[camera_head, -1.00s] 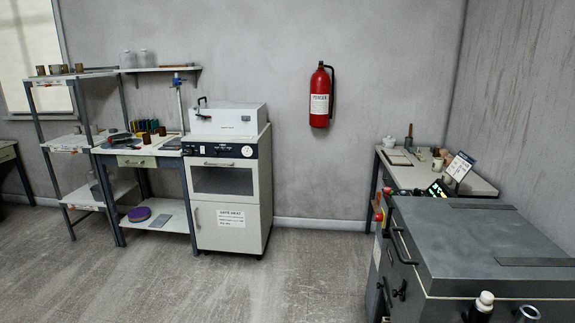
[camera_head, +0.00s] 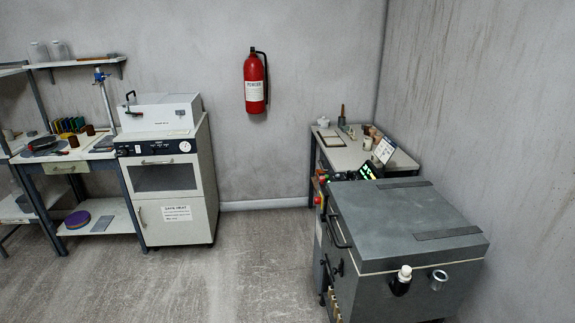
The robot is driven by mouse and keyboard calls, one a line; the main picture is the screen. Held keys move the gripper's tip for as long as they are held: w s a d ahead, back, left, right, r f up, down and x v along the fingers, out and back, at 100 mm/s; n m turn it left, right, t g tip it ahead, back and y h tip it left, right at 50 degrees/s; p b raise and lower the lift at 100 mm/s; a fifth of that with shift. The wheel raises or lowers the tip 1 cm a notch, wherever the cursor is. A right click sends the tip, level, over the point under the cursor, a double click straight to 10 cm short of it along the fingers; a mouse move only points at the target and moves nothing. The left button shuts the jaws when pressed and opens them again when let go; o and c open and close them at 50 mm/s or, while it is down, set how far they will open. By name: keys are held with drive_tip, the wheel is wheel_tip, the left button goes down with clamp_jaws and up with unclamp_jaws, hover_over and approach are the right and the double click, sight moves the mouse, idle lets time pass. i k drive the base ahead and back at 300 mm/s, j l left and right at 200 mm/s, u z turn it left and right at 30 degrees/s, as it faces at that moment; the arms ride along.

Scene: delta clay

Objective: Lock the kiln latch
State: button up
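A large grey chest with a flat lid (camera_head: 385,212), which looks like the kiln, stands at the right. A dark bar handle (camera_head: 337,230) is on its left side near the lid. A small dark fitting (camera_head: 338,268) below the handle may be the latch; it is too small to tell whether it is locked. The lid looks closed. My gripper is not in view.
A white oven-like cabinet (camera_head: 178,218) with a boxy unit on top stands at left, beside a workbench (camera_head: 100,228). A table (camera_head: 345,158) stands behind the grey chest. A red extinguisher (camera_head: 254,85) hangs on the wall. The floor (camera_head: 235,270) between is clear.

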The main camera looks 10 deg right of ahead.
sight(322, 186)
drive_tip(key=i+u, duration=0.15)
drive_tip(key=i, duration=0.45)
drive_tip(key=i+u, duration=0.2)
drive_tip(key=i, duration=0.4)
drive_tip(key=i+l+u, duration=0.15)
drive_tip(key=i, duration=0.4)
drive_tip(key=i+l+u, duration=0.2)
drive_tip(key=i, duration=0.4)
